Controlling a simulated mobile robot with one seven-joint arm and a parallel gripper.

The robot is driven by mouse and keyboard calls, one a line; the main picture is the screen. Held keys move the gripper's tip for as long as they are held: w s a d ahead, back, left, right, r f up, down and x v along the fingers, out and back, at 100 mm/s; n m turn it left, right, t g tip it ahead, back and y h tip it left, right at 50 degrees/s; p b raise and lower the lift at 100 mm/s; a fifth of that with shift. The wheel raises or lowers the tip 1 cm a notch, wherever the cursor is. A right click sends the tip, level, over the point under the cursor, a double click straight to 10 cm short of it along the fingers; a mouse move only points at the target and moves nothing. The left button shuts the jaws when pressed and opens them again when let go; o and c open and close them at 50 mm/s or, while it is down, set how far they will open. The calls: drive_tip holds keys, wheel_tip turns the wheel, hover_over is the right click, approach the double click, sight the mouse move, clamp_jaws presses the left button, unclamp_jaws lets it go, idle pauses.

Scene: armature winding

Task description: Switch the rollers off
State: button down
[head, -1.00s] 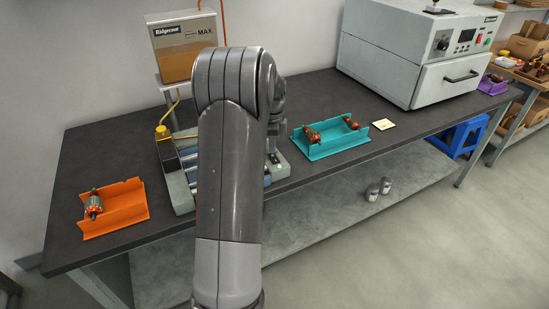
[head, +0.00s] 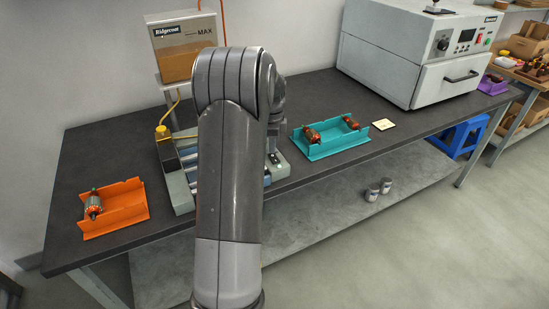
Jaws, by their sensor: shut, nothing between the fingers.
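The roller machine (head: 181,190) stands on the dark bench, with blue-grey rollers (head: 190,160) between pale grey-green ends. My arm crosses in front of it and hides its middle. A small green-lit spot (head: 279,165) shows on its right end, just right of my arm; I cannot tell which way any switch is set. Part of my gripper (head: 272,142) shows beside my arm, above that right end. It is shut and empty, its fingertips mostly hidden; contact with the machine cannot be made out.
An orange tray (head: 127,204) with an armature (head: 93,206) lies left. A boxed dispenser (head: 183,45) stands behind; a white oven (head: 400,55) stands back right.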

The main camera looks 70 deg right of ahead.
sight(272, 155)
drive_tip(key=shift+f, duration=0.55)
idle(0.7)
wheel_tip(272, 155, up, 7)
idle(0.8)
idle(0.4)
